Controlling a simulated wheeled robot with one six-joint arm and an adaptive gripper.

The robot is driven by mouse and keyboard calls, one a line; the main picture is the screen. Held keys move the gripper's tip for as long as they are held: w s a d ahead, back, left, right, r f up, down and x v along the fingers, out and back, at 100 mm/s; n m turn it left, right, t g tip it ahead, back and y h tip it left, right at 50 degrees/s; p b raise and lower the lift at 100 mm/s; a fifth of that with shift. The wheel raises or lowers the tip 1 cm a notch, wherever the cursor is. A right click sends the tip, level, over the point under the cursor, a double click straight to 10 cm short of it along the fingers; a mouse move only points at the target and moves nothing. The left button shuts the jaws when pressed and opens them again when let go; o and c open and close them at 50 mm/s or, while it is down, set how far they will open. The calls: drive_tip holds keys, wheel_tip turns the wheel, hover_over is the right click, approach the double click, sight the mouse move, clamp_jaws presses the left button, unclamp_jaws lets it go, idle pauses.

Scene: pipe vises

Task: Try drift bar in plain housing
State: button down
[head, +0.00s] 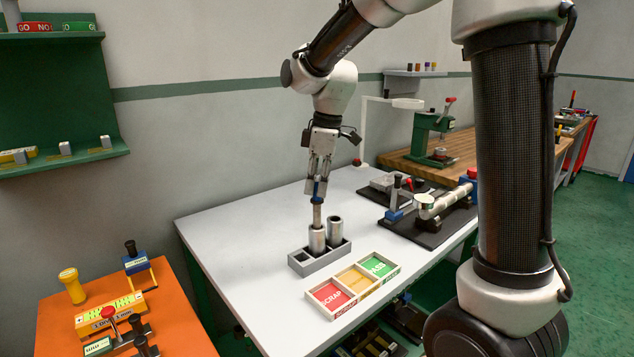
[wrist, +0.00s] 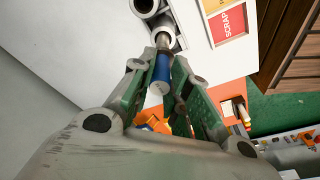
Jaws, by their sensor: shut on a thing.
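My gripper (head: 318,186) is shut on the blue grip of the drift bar (head: 317,213) and holds it upright, steel end down. In the wrist view the blue grip (wrist: 161,72) is between the green-padded fingers. The bar's lower end meets the mouth of the nearer silver housing (head: 317,239); how deep it is inside is hidden. This housing also shows in the wrist view (wrist: 164,30). A second silver housing (head: 335,231) stands beside it to the right. Both are in a grey rack (head: 318,264). I cannot tell from their looks which is plain.
A sorting tray (head: 332,311) with red, yellow and green compartments lies in front of the rack. Vises on black bases (head: 429,231) stand at the right. An orange table (head: 180,318) with gauges is at the lower left. White tabletop left of the rack is clear.

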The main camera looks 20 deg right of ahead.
drive_tip(key=shift+f, duration=0.6)
idle(0.6)
drive_tip(key=c, duration=1.7)
unclamp_jaws()
